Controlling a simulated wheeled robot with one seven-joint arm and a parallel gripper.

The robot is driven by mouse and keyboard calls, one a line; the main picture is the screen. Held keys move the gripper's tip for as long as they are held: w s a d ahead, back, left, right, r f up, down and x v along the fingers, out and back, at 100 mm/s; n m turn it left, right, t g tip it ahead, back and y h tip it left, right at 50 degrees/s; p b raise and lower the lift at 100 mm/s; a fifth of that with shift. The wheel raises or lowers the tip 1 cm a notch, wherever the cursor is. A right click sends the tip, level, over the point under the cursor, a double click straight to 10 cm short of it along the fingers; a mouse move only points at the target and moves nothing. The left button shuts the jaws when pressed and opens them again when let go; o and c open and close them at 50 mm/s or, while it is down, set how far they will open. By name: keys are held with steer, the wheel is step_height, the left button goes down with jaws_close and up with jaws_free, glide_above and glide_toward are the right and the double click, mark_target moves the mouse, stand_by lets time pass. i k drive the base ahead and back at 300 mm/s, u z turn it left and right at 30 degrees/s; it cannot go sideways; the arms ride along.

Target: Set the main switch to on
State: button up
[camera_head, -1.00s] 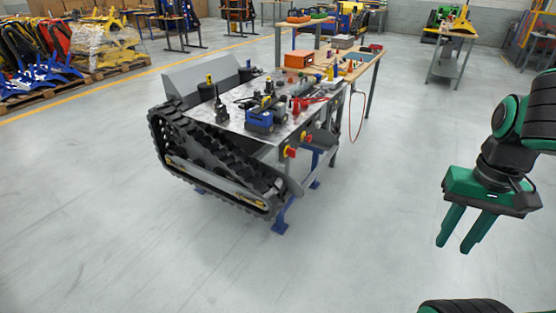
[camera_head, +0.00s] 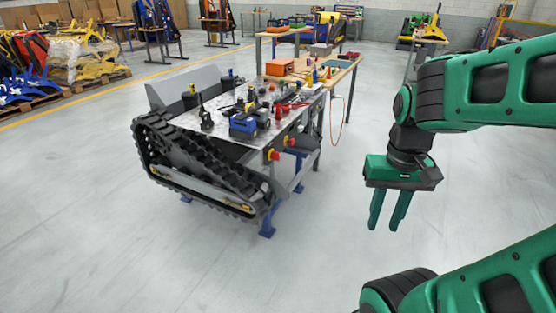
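A tracked carrier (camera_head: 190,160) stands on blue supports left of centre. On its near right end sit two red and yellow fittings: a red knob on a yellow plate (camera_head: 271,155), and a smaller one (camera_head: 290,142) further along. Either could be the main switch; I cannot tell which, nor how it is set. My gripper (camera_head: 388,212) points down, to the right of the carrier and well apart from it. Its two green fingers are apart with nothing between them.
Tools and a blue and black device (camera_head: 245,125) lie on the carrier's flat top. A workbench (camera_head: 345,68) with an orange box (camera_head: 279,67) stands behind it. A thin red cable (camera_head: 337,140) hangs at its side. The floor in front is clear.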

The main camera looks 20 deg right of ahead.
mark_target(275, 155)
steer(key=u, duration=0.05)
steer(key=i, duration=1)
steer(key=z, duration=0.05)
